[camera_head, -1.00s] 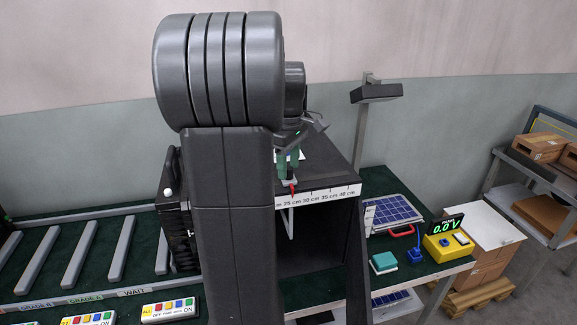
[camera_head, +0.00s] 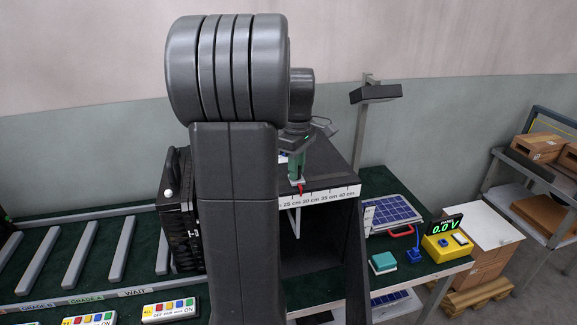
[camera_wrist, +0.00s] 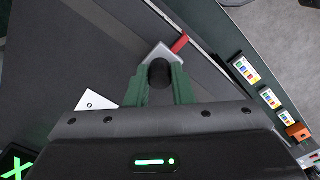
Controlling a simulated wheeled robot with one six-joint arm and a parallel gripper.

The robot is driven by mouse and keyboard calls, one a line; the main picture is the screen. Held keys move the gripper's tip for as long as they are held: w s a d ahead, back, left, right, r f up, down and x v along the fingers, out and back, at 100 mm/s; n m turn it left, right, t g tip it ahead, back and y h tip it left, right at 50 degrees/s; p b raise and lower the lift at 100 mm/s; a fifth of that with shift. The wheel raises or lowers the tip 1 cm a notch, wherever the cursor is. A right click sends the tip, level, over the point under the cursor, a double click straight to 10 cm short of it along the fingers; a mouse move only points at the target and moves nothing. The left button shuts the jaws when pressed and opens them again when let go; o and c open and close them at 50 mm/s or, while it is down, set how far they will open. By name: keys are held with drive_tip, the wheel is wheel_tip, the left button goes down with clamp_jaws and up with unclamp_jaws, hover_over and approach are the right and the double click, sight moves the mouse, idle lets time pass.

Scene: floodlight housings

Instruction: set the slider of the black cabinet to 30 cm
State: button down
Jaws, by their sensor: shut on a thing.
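The black cabinet (camera_head: 330,172) is an open-fronted box on the green bench, with a white centimetre scale (camera_head: 325,196) along its top front edge. Its slider has a silver block (camera_wrist: 152,54) with a round black knob and a red pointer (camera_head: 300,190), which also shows in the wrist view (camera_wrist: 180,44). My gripper (camera_wrist: 160,76) has its green fingers shut on the knob; it also shows in the head view (camera_head: 296,170). The pointer stands between the 25 cm and 30 cm labels, nearer 30. My arm hides the scale's lower end.
A solar panel (camera_head: 391,210), a teal block (camera_head: 383,262) and a yellow meter (camera_head: 446,245) reading 0.0 V stand to the right. A floodlight (camera_head: 375,92) on a post rises behind. Rollers (camera_head: 83,252) and button boxes lie to the left.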

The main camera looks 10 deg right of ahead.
drive_tip(key=d, duration=0.3)
drive_tip(key=c, duration=1.3)
unclamp_jaws()
drive_tip(key=shift+a, duration=0.1)
drive_tip(key=shift+o, duration=0.2)
drive_tip(key=shift+r, duration=0.1)
wheel_tip(320, 180, up, 14)
drive_tip(key=shift+f, duration=0.2)
